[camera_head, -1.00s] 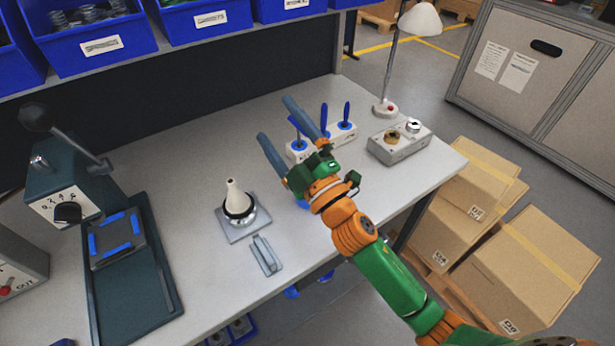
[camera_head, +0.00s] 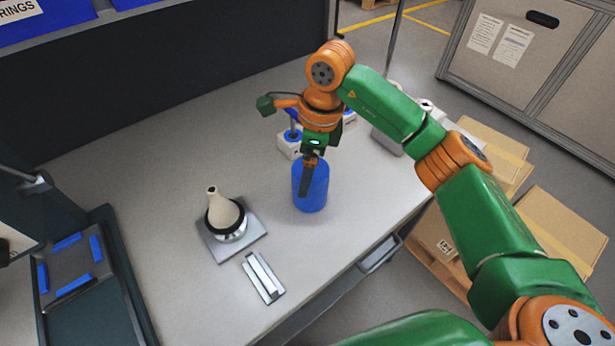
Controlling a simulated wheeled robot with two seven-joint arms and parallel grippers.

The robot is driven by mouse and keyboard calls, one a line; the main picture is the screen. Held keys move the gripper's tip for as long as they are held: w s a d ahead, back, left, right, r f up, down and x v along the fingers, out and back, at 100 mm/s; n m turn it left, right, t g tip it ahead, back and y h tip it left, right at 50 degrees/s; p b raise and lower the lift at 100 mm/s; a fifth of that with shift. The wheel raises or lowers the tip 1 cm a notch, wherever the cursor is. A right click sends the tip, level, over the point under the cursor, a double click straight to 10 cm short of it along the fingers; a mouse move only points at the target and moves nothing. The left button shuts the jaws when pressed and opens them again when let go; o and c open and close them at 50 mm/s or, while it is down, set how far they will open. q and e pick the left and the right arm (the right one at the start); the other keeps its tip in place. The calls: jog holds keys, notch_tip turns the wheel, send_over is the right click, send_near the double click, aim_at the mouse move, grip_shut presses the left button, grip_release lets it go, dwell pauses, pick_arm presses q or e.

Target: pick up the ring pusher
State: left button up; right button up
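The blue cylinder (camera_head: 319,195), which I take as the ring pusher, stands upright on the grey table. My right gripper (camera_head: 308,185) points straight down at it. One dark finger overlaps the cylinder's near side in the picture. The other finger is hidden, so I cannot tell whether the gripper is closed on it. A pale cone (camera_head: 221,213) with a black ring (camera_head: 226,221) around its lower part stands on a silver housing on a square plate (camera_head: 252,243), left of the cylinder. My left gripper is not in view.
A small grey metal block (camera_head: 263,277) lies in front of the plate. A press with a dark base (camera_head: 115,290) stands at left. A white holder (camera_head: 288,149) and a grey box (camera_head: 388,136) are behind my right arm. The table between press and plate is clear.

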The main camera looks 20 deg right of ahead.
jog(key=f, duration=0.2)
jog(key=shift+s+d+f+p, duration=0.2)
jog(key=shift+s+f+p, duration=0.1)
jog(key=shift+s+p, duration=0.1)
jog(key=shift+f, duration=0.35)
jog(key=shift+w+a+f, duration=0.1)
jog(key=shift+w, duration=0.15)
jog(key=c, duration=1.2)
